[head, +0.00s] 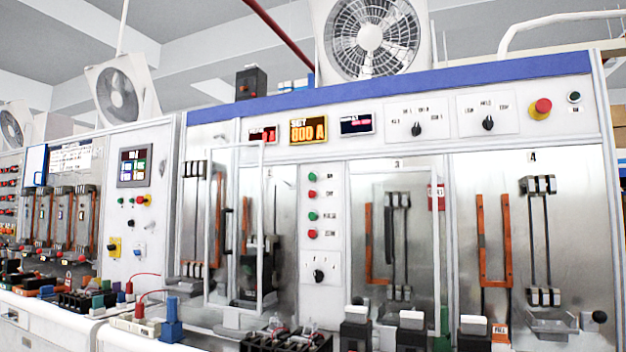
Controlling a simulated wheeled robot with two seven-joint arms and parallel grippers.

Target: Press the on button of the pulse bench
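The large bench with a blue top band (400,94) fills the middle and right of the head view; I take it to be the pulse bench. A narrow white panel on its front carries a column of buttons: an upper green button (312,172), an upper red button (312,194), a lower green button (313,216) and a lower red button (312,234). Small labels stand beside them, too small to read surely. A display (308,130) above reads 800 A in yellow. Neither of my grippers is in view.
A clear hinged door (262,225) stands left of the button panel. A rotary knob (319,275) sits below the buttons. A red emergency button (541,107) is at upper right. Breakers and blocks, including a blue block (172,322), line the front ledge.

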